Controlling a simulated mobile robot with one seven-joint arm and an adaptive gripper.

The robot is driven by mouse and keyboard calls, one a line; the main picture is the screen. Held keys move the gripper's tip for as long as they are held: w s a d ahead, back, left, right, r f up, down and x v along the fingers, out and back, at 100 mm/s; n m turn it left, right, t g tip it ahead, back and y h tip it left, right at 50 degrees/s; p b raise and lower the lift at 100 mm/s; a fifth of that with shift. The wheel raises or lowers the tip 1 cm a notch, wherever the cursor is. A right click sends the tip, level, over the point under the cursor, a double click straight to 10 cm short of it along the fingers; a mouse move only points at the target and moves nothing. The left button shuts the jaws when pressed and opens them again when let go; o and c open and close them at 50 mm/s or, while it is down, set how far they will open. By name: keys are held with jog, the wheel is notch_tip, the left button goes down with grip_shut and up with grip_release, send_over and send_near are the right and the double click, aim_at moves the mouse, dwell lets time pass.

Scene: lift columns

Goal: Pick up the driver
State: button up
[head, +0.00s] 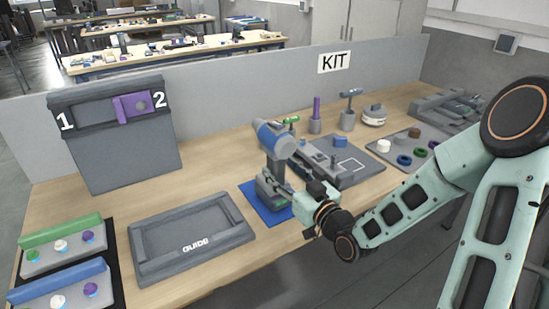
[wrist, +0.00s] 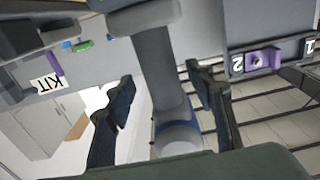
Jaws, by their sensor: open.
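The driver (head: 276,140), a grey and blue cordless drill, stands upright on a blue mat (head: 250,202) in the middle of the table. My gripper (head: 310,207) is close in front of it and to its right, low by the handle and base. In the wrist view, turned upside down, the driver's grey handle (wrist: 166,65) shows between the two dark fingers of my open gripper (wrist: 160,77). Gaps show on both sides of the handle. How deep the handle sits between the fingers cannot be told.
A grey GUIDE tray (head: 151,266) lies left of the mat. A grey fixture (head: 350,172) stands close behind and right of the driver. A panel marked 1 and 2 (head: 120,150) stands at the back left. Bare table lies behind the GUIDE tray.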

jog(key=shift+x, duration=1.85)
jog(key=shift+s+a, duration=0.1)
grip_shut()
jog(key=shift+r, duration=0.1)
